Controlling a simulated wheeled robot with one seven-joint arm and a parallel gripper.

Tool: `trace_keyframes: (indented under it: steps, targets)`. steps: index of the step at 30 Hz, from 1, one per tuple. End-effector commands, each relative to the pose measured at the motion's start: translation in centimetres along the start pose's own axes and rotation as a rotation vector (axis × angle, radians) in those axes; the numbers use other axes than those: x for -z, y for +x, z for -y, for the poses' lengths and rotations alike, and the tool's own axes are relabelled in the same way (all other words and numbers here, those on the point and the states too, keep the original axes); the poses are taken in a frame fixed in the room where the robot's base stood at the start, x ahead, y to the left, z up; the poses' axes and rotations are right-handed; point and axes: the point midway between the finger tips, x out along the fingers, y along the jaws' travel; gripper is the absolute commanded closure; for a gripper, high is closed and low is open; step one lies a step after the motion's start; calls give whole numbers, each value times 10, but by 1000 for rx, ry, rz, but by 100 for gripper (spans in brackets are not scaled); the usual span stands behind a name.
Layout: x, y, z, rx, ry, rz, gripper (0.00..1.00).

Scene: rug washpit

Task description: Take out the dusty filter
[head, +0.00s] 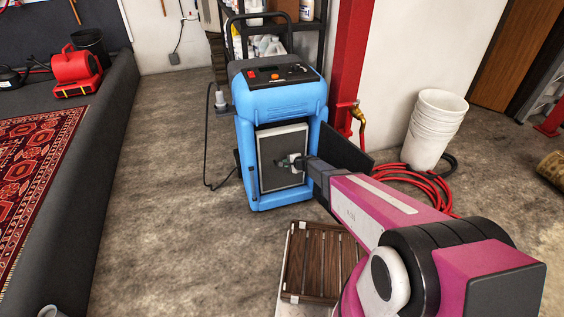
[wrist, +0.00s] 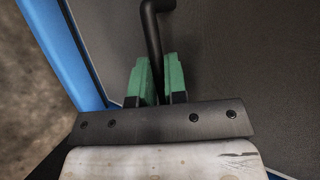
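The dusty filter (head: 268,160) is a grey panel with a pale rim, upright in the front opening of a blue machine (head: 284,101). Its grey face also fills much of the wrist view (wrist: 240,60). A dark bent handle (wrist: 152,30) stands out from that face. My gripper (head: 292,161) is at the middle of the filter's front. In the wrist view its green fingers (wrist: 160,80) lie on both sides of the handle, with no clear gap, so it looks shut on it. The handle's lower end is hidden between the fingers.
A dark panel (head: 345,150) stands out at the machine's right side. A slatted wooden piece (head: 318,262) lies on the floor in front. A red hose (head: 425,187) and white buckets (head: 434,130) are to the right. The floor to the left (head: 165,190) is clear.

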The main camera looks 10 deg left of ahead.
Motion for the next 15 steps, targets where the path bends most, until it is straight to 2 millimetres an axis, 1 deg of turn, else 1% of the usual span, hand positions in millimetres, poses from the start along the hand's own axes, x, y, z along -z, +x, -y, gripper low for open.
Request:
trace_keyframes:
  steps: [11,15]
  targets:
    - [0,0,0,0,0,0,100]
    - [-1,-3,5,0,-1,0,100]
